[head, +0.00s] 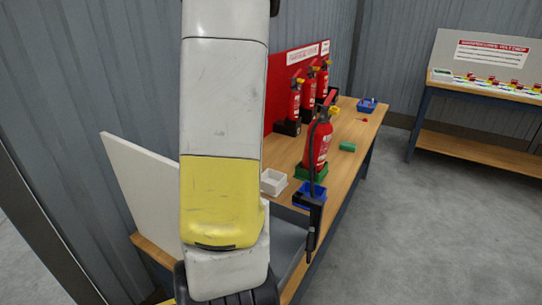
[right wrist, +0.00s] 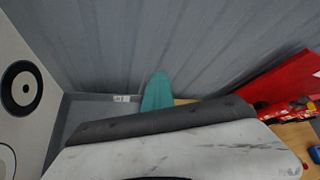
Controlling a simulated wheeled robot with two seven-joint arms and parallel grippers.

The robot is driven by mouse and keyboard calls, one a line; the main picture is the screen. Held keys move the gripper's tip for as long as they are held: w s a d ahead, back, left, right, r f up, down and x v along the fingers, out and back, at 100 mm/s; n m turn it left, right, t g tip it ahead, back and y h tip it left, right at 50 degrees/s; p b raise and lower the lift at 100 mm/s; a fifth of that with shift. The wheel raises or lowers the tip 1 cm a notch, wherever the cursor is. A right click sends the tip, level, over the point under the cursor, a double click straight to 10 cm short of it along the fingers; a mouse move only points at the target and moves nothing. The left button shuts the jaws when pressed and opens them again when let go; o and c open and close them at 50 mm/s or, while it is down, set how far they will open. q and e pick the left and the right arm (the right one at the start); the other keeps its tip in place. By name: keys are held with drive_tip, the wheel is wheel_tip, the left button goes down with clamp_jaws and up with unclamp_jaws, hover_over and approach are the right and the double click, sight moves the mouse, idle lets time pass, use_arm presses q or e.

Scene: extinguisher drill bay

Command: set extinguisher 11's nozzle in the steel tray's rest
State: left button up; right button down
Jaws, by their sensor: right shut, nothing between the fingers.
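A red extinguisher (head: 318,143) stands upright in a green holder (head: 311,172) near the table's front. I cannot read its number. Its black hose runs down to a black nozzle (head: 312,235), which hangs in front of the table edge, clear of any gripper. A grey surface (head: 288,238) beside my arm may be the steel tray; its rest cannot be made out. My white and yellow arm covers the middle of the head view. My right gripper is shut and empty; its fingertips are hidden. My left gripper is not seen.
Several more extinguishers stand before a red board (head: 282,92). A pale panel (head: 142,188) stands at left. A teal shape (right wrist: 158,92) shows in the wrist view. Floor at right is clear.

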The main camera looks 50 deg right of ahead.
drive_tip(key=s+d+f+m+g+h, duration=0.2)
drive_tip(key=s+d+m, duration=0.3)
drive_tip(key=d, duration=0.5)
drive_tip(key=s+d+f+m+g+h, duration=0.2)
drive_tip(key=s+d+f+m+h, duration=0.2)
drive_tip(key=d, duration=0.7)
drive_tip(key=s+d+f+m+g+h, duration=0.1)
drive_tip(key=s+d+f+m+h, duration=0.2)
drive_tip(key=s+d+m, duration=0.5)
drive_tip(key=s+d+f, duration=0.1)
drive_tip(key=s+d, duration=0.1)
drive_tip(key=d, duration=0.1)
drive_tip(key=shift+s+g, duration=0.3)
drive_tip(key=shift+g, duration=0.1)
